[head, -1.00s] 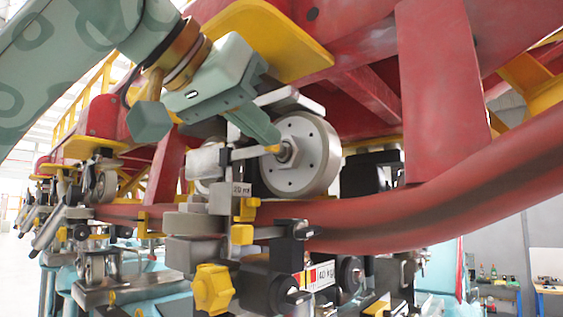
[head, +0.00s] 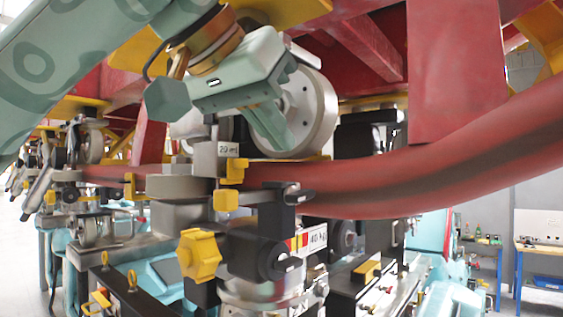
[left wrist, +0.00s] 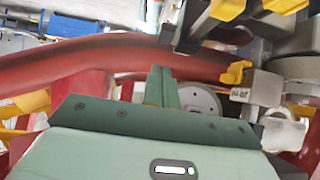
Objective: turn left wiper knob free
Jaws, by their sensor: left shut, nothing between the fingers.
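A yellow star-shaped knob (head: 200,255) sits low on the wheel assembly in the head view, below the red rail. I cannot tell for certain whether it is the left wiper knob. My left gripper (head: 284,138) is above and to the right of it, in front of the grey wheel (head: 318,112). The gripper's fingers are together with nothing between them, and they are apart from the knob. In the left wrist view the shut fingers (left wrist: 161,84) show in front of the red rail. My right gripper is not in view.
The thick red rail (head: 430,190) runs across the scene below the wheel. A grey block labelled 20 (head: 228,149) and yellow clamps (head: 236,172) are close to my left gripper. A blue-legged bench (head: 540,250) stands far right.

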